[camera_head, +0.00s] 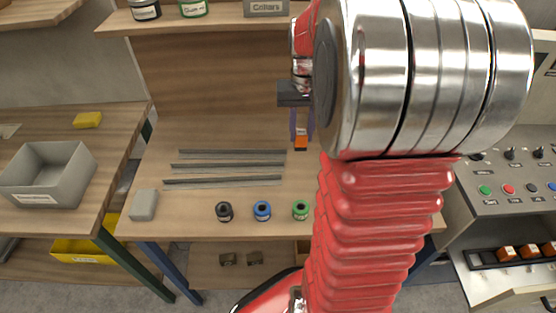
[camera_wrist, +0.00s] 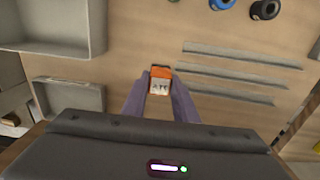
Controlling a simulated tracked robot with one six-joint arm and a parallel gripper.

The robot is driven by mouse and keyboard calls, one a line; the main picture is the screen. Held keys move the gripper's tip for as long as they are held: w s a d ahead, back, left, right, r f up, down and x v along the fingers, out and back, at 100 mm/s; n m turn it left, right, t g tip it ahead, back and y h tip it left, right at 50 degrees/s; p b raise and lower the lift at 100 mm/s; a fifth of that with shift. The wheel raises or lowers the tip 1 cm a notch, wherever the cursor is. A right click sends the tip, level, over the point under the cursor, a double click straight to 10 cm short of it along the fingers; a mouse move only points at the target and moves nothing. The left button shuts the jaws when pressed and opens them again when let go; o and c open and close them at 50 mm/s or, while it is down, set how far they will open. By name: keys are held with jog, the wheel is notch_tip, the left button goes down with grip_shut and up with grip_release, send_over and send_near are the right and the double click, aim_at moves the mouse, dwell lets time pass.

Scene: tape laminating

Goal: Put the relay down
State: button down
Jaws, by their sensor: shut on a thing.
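My gripper (camera_head: 301,136) is above the wooden workbench, to the right of the metal strips in the head view. Its two purple fingers are shut on a small orange relay (camera_head: 301,144). In the wrist view the relay (camera_wrist: 159,80) shows between the fingertips of my gripper (camera_wrist: 160,88), with a light printed face toward the camera. The relay looks to be held off the bench top, but its exact height is hard to tell. My large red and silver arm hides part of the bench on the right in the head view.
Grey strips (camera_head: 230,167) lie on the bench (camera_head: 180,215). Black (camera_head: 224,211), blue (camera_head: 262,210) and green (camera_head: 301,209) tape rolls stand near its front edge. A grey bin (camera_head: 48,174) is on the left table. A control panel (camera_head: 512,190) and a rack of orange relays (camera_head: 506,254) are at right.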

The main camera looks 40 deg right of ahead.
aim_at(301, 148)
jog(key=shift+s+d, duration=0.1)
jog(key=shift+f, duration=0.3)
notch_tip(301, 148, down, 6)
jog(key=shift+r, duration=0.15)
jog(key=shift+f, duration=1.85)
jog(key=shift+s+f, duration=0.1)
jog(key=c, duration=1.4)
grip_release()
